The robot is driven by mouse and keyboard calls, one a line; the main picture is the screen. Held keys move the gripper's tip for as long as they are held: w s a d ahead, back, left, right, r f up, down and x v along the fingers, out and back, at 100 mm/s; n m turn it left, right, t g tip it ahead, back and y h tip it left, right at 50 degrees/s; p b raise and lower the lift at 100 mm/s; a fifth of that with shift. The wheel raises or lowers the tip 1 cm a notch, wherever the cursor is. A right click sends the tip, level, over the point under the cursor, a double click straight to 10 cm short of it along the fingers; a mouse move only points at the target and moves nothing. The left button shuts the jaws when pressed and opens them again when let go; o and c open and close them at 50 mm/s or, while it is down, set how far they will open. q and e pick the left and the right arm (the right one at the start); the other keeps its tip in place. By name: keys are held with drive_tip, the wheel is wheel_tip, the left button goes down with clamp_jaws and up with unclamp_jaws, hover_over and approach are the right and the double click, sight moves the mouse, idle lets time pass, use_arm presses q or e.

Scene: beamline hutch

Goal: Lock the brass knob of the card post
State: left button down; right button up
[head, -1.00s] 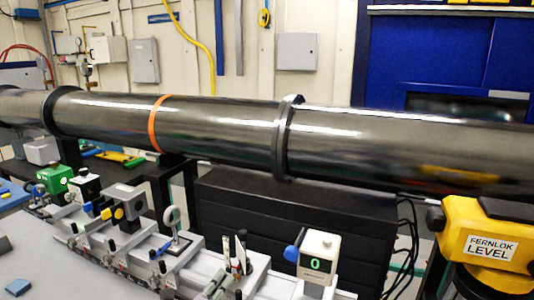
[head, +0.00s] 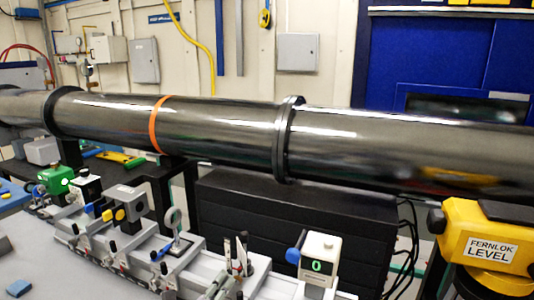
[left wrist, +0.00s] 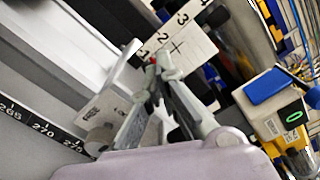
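In the left wrist view, the white card (left wrist: 180,47) of the card post carries a black cross and large numerals, and it stands tilted in the picture beyond my gripper. My left gripper (left wrist: 155,75) reaches up from the bottom of that view, its fingertips close together in front of the card's lower part. A small red spot shows at the tips. I cannot make out the brass knob or whether the fingers hold anything. In the head view, a narrow white upright (head: 243,245) on the rail looks like the card edge-on. My right gripper is in neither view.
A white box with a green 0 display and blue knob (head: 320,258) stands right of the card. A yellow level (head: 485,240) is farther right. A lens mount (head: 175,228) stands to the left. The long dark pipe (head: 220,130) crosses behind. A scale (left wrist: 40,127) runs along the rail.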

use_arm(q)
drive_tip(key=shift+s+d+r, duration=0.1)
drive_tip(key=shift+d+r, duration=0.15)
drive_tip(key=shift+d, duration=0.2)
drive_tip(key=shift+a+r+p, duration=0.15)
drive_tip(key=shift+r+p, duration=0.1)
drive_tip(key=shift+p, duration=0.2)
drive_tip(key=shift+s+a+f, duration=0.2)
drive_tip(key=shift+s+f, duration=0.1)
drive_tip(key=shift+s, duration=0.05)
drive_tip(key=v, duration=0.4)
drive_tip(key=shift+s+a, duration=0.15)
drive_tip(key=shift+a, duration=0.15)
